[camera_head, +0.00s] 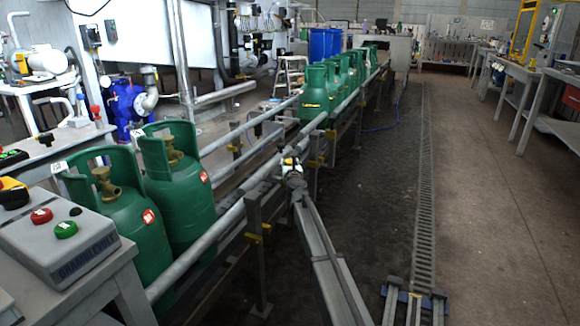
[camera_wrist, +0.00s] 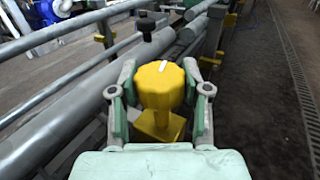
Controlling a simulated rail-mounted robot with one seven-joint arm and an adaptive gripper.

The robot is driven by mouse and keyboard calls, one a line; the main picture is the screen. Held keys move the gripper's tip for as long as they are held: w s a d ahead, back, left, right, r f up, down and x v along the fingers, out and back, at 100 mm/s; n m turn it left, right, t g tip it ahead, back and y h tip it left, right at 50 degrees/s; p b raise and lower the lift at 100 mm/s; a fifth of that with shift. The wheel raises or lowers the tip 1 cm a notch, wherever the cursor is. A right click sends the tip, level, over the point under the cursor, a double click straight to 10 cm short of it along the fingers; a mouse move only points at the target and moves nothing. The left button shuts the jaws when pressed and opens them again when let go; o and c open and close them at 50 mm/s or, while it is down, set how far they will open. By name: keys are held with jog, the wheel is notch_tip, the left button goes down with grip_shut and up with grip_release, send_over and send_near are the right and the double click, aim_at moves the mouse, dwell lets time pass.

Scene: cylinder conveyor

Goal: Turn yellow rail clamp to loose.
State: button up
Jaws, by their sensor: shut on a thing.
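The yellow rail clamp (camera_wrist: 158,88) shows in the middle of the wrist view, with a lobed knob on top and a yellow block below. A short white mark lies on the knob's top, slightly tilted. My gripper (camera_wrist: 160,72) is shut on the knob, one finger on its left side and one on its right. In the head view my gripper (camera_head: 292,168) is at the near side of the conveyor rail, where the clamp is mostly hidden by it. The grey conveyor rail (camera_wrist: 60,122) runs along the left of the clamp.
Green gas cylinders (camera_head: 185,190) stand between the rails at left, with several more (camera_head: 315,95) farther back. A black knob (camera_wrist: 146,28) sits on the rail beyond the clamp. A control box (camera_head: 65,245) stands at lower left. The floor (camera_head: 490,200) at right is largely clear.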

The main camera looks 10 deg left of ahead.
aim_at(290, 161)
jog(key=shift+a+h, duration=0.1)
jog(key=shift+h, duration=0.2)
jog(key=m+h, duration=0.2)
jog(key=shift+w+a+h+b, duration=0.1)
jog(key=shift+h+b, duration=0.2)
jog(key=shift+h, duration=0.1)
jog(key=shift+m+h, duration=1)
jog(key=shift+h, duration=0.4)
jog(key=shift+h+p, duration=0.3)
jog(key=o, duration=1.2)
jog(key=shift+d, duration=0.2)
jog(key=shift+c, duration=0.2)
notch_tip(290, 161, up, 10)
jog(key=shift+r, duration=0.1)
